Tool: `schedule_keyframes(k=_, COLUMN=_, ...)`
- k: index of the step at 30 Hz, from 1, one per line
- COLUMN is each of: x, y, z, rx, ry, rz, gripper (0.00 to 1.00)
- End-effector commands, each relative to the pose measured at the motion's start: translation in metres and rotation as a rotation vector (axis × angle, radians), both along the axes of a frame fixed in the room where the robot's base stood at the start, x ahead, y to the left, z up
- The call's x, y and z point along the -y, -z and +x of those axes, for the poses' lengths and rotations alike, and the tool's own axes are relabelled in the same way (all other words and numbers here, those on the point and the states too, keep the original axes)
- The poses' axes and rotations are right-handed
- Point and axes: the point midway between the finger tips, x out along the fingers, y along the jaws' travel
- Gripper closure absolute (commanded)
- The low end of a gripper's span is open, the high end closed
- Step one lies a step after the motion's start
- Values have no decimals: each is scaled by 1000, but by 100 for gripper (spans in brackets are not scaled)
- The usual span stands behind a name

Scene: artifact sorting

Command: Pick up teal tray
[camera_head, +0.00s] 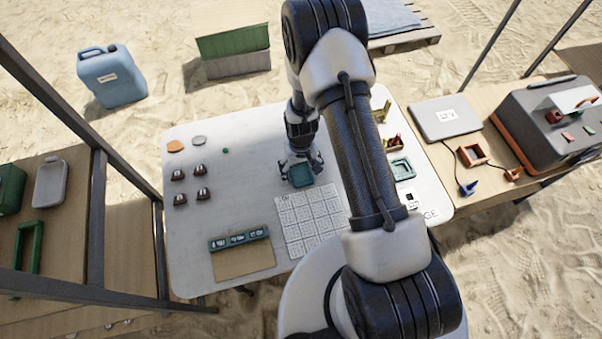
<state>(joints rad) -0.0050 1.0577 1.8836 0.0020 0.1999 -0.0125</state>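A small dark teal tray (301,177) shows on the white table (215,275), just above the gridded sheet in the picture. My gripper (301,168) points down right at it, with fingers spread to the tray's left and right. I cannot tell whether the fingers touch the tray or whether it is lifted off the table. A second, lighter teal tray-like piece (402,168) lies at the table's right side, beyond my forearm.
A gridded sheet (295,215), a brown board with a green labelled strip (238,240) and several dark domed pieces (202,194) lie on the table. Red and yellow pieces (393,142) stand right of my forearm. Side benches hold a laptop-like panel (446,117) and a grey-orange case (545,115).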

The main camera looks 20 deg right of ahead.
Motion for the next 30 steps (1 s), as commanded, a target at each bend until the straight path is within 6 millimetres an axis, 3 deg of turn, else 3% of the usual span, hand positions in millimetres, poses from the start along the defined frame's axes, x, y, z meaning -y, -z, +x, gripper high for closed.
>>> schedule_keyframes(k=18, x=0, y=0, z=0, rx=0, ry=0, rz=0, gripper=66)
schedule_keyframes(k=30, x=0, y=-8, z=1, rx=1, ry=0, rz=0, gripper=67)
